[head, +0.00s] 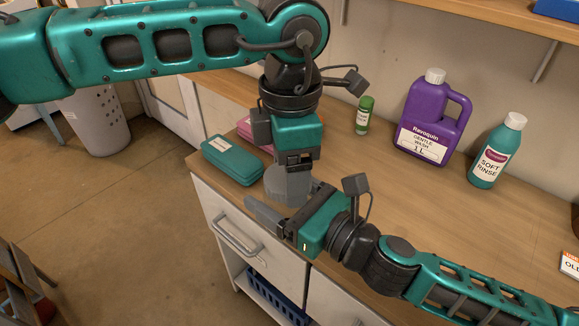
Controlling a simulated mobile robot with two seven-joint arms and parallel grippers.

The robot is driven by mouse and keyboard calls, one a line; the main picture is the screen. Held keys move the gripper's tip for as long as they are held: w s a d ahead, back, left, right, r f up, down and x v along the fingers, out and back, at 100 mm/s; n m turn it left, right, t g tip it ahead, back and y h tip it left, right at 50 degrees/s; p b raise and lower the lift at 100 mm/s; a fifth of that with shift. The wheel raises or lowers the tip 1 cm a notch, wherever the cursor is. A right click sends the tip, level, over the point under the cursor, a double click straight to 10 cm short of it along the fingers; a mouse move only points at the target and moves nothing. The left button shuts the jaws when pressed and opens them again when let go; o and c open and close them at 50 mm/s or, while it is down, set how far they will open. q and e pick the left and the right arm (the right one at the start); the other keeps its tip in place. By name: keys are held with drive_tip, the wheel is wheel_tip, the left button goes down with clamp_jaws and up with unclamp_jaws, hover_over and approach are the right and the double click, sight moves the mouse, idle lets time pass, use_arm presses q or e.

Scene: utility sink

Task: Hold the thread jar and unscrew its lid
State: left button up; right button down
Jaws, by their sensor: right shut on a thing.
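The thread jar (287,184), a grey faceted body, stands near the front edge of the wooden counter. My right gripper (291,206) reaches in from the lower right and is shut on the jar's body, with a finger on either side. My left gripper (294,165) points straight down from above, right over the top of the jar. Its fingertips and the jar's lid are hidden by the gripper's own body, so I cannot tell whether it is touching or closed on the lid.
A teal case (232,160) and a pink item (247,131) lie left of the jar. A green bottle (364,115), a purple jug (432,120) and a teal rinse bottle (497,152) stand behind to the right. The counter between is clear.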

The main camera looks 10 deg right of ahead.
use_arm(q)
drive_tip(key=shift+w+d+r+n, duration=0.1)
drive_tip(key=shift+w+n, duration=0.05)
drive_tip(key=shift+n, duration=0.4)
drive_tip(key=shift+w+r+n, duration=0.1)
drive_tip(key=shift+n, duration=0.45)
use_arm(e)
drive_tip(key=shift+s+a+r, duration=0.1)
drive_tip(key=shift+s+a, duration=0.15)
drive_tip(key=shift+d, duration=0.1)
use_arm(q)
drive_tip(key=shift+r, duration=0.65)
use_arm(e)
drive_tip(key=shift+w, duration=0.1)
use_arm(q)
drive_tip(key=shift+s+r, duration=0.1)
drive_tip(key=shift+r, duration=0.25)
use_arm(e)
drive_tip(key=shift+w+d, duration=0.1)
use_arm(q)
drive_tip(key=shift+r, duration=2)
